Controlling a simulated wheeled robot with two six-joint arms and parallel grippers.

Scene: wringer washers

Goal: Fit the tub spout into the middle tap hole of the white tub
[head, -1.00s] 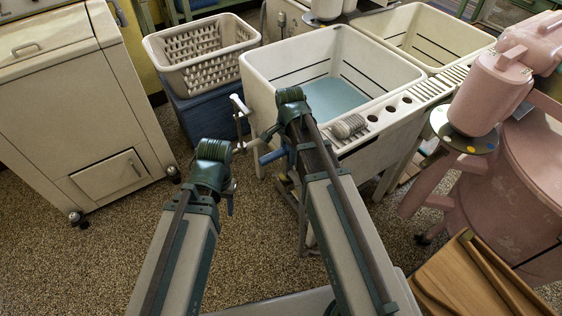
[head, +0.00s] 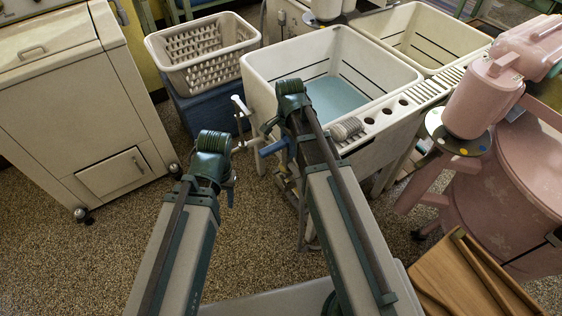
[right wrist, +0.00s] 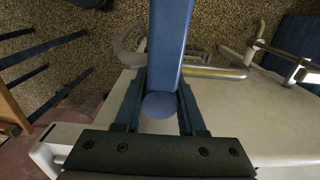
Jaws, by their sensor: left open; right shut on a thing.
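The white tub (head: 262,80) has three dark holes in its front right ledge; the middle tap hole (head: 387,110) is empty. My right gripper (right wrist: 158,112) is shut on a blue bar (right wrist: 171,45), apparently part of the tub spout. A pale metal tube (right wrist: 215,72) and a curved piece show behind the bar; I cannot tell if they join it. The bar (head: 273,147) shows in the head view in front of the tub's left corner, left of the holes. My left gripper (head: 231,192) hangs lower left over the floor, empty, mostly hidden by its wrist.
A grey ribbed object (head: 346,128) sits on the ledge beside the holes. A white T-shaped fitting (head: 240,106) stands at the tub's left. A pink washer (head: 500,190) and wooden rack (head: 455,275) are at right, a laundry basket (head: 200,52) behind.

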